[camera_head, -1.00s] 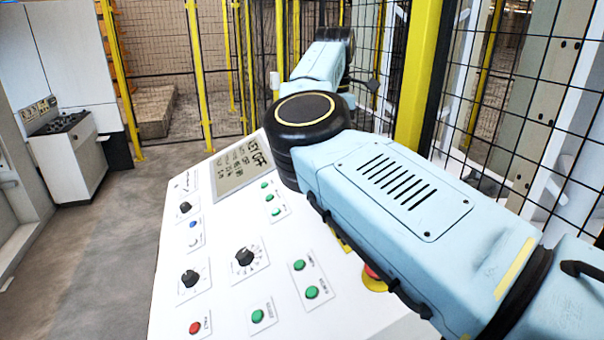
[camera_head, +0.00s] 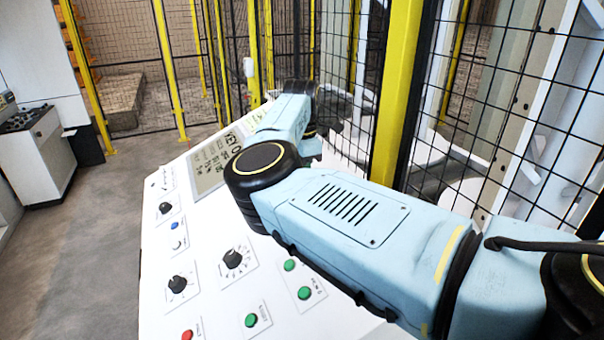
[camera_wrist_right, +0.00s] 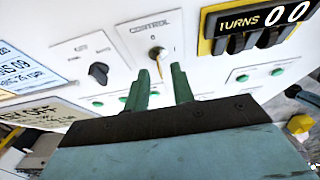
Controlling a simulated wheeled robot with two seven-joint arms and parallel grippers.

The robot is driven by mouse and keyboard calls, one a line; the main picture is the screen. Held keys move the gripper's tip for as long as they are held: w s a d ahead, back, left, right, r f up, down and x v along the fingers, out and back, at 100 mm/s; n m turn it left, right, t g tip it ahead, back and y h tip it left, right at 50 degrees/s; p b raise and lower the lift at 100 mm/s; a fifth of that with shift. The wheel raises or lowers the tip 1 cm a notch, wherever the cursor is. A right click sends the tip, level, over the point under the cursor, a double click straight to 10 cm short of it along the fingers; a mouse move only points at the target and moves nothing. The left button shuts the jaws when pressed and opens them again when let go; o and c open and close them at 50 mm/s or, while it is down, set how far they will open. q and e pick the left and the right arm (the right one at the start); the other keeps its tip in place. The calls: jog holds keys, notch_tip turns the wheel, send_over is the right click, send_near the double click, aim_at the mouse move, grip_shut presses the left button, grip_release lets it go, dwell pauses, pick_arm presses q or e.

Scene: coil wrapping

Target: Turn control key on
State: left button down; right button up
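In the right wrist view, the control key (camera_wrist_right: 156,55) is a small brass-coloured key in a round lock under the label CONTROL on the white panel (camera_wrist_right: 205,75). My right gripper (camera_wrist_right: 159,76) is open. Its two green fingers point at the panel, one on each side of the key's lower end as seen here, with gaps between. I cannot tell how far the tips are from the panel. In the head view my right arm hides the key and gripper. My left gripper is not in view.
A black rotary knob (camera_wrist_right: 98,71) is left of the key, and a TURNS counter (camera_wrist_right: 258,25) reading 00 is to its right. Green buttons sit nearby. A yellow post (camera_head: 400,90) and mesh fence stand behind the panel.

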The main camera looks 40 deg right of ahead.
jog(key=shift+f, duration=0.65)
grip_shut()
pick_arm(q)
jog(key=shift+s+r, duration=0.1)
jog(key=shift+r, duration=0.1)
